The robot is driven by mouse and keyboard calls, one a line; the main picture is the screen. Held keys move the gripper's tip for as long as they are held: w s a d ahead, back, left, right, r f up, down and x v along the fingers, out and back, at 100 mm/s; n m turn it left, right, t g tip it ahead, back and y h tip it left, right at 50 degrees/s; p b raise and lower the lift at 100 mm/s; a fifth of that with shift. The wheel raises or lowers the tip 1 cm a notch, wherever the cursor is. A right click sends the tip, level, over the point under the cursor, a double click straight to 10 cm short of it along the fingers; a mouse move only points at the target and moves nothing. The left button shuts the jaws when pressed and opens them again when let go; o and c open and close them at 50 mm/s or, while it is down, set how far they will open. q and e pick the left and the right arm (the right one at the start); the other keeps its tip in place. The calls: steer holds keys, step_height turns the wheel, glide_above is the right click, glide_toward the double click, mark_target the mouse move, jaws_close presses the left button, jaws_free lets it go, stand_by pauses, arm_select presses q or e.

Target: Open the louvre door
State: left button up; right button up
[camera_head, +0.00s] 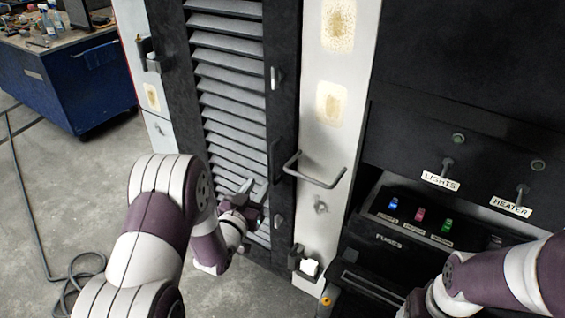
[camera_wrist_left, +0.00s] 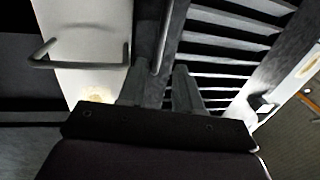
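The louvre door (camera_head: 283,120) has a black frame with grey slats and appears shut. A dark vertical bar handle (camera_head: 274,160) is on its right stile. My left gripper (camera_head: 256,191) is in front of the lower slats, just left of and below the handle. In the left wrist view, its two fingers (camera_wrist_left: 160,85) are apart with nothing visibly held between them. The handle bar (camera_wrist_left: 163,38) shows beyond the gap between the fingertips; contact is not visible. My right arm is at the lower right; its dark end (camera_head: 416,303) is cut off by the frame edge.
A grey bent grab rail (camera_head: 316,182) projects from the white post (camera_head: 338,70) right of the door. A black switch panel (camera_head: 430,225) stands further right. A blue workbench (camera_head: 75,88) is at the far left. A cable (camera_head: 35,225) lies on the open floor.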

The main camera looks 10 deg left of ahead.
mark_target(272, 165)
arm_select(q)
steer(key=w, duration=0.3)
steer(key=w+d+p, duration=0.1)
steer(key=w, duration=0.3)
steer(key=w+p, duration=0.1)
steer(key=w, duration=0.2)
steer(key=shift+w+d, duration=0.35)
steer(key=shift+w, duration=0.05)
jaws_close()
